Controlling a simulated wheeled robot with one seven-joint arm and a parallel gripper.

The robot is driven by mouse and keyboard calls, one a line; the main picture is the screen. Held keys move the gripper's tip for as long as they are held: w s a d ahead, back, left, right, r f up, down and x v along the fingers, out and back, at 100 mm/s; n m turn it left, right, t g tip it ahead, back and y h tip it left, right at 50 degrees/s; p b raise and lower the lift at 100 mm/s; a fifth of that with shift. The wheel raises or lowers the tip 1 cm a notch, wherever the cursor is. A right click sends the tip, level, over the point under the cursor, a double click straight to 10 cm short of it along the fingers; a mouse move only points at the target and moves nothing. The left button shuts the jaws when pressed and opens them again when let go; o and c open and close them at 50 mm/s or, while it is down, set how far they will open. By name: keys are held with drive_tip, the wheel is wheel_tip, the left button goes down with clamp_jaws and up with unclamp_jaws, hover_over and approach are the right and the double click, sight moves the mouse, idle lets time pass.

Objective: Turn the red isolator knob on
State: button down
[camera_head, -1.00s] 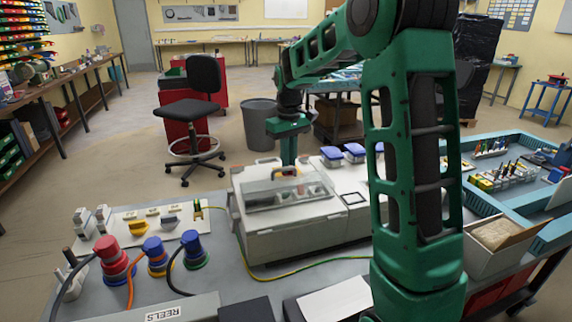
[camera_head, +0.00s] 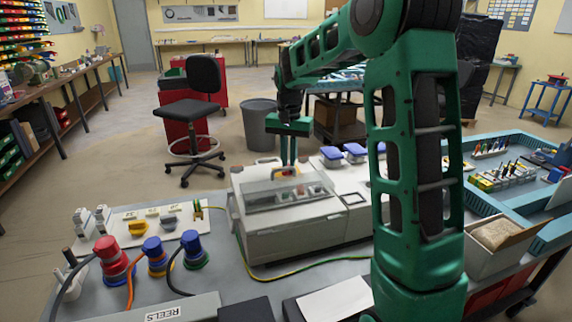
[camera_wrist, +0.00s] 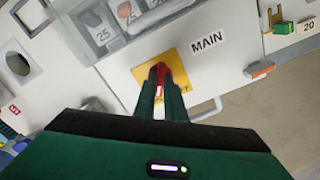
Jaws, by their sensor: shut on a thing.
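The red isolator knob (camera_wrist: 160,73) stands on a yellow plate (camera_wrist: 184,66) beside the "MAIN" label in the wrist view. My gripper (camera_wrist: 162,88) is shut on the knob, with a finger on each side. The fingers hide much of the knob, and the lettering on the plate is partly covered, so I cannot read its setting.
A clear-lidded breaker window (camera_head: 290,192) lies in front of the knob. Blue-capped sockets (camera_head: 355,152) are to the right. Red and blue plugs (camera_head: 112,256) with cables stand at the left of the bench. A blue-walled tray (camera_head: 490,205) is on the right.

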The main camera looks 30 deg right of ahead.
sight(288, 165)
drive_tip(key=shift+w+a+m, duration=0.15)
drive_tip(key=shift+m, duration=0.85)
drive_tip(key=c, duration=1.8)
unclamp_jaws()
wheel_tip(288, 165, up, 11)
drive_tip(key=shift+f, duration=0.1)
